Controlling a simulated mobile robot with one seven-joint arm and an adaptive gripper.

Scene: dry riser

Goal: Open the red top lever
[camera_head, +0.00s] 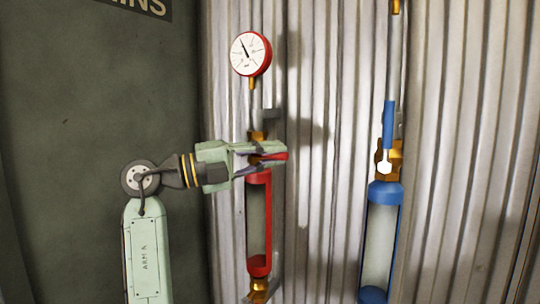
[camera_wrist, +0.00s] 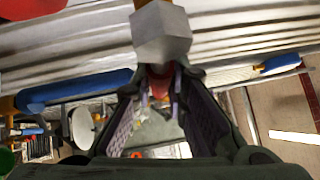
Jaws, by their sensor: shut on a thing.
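The red top lever (camera_head: 279,156) lies roughly level at the brass valve (camera_head: 257,135) above the red-framed sight tube (camera_head: 258,222). Only its red end shows past the fingers. My gripper (camera_head: 274,153) reaches in from the left and is shut on the lever; the fingers hide most of it. In the wrist view my gripper (camera_wrist: 162,92) has its fingertips converging on a small red part, the red lever (camera_wrist: 160,80), just below a grey block (camera_wrist: 161,32). How the fingers sit on the lever is hard to see there.
A red-rimmed gauge (camera_head: 250,53) stands above the valve. To the right is a blue sight tube (camera_head: 383,240) with an upright blue lever (camera_head: 389,125). A corrugated metal wall (camera_head: 330,200) is close behind. A dark green panel (camera_head: 90,120) fills the left.

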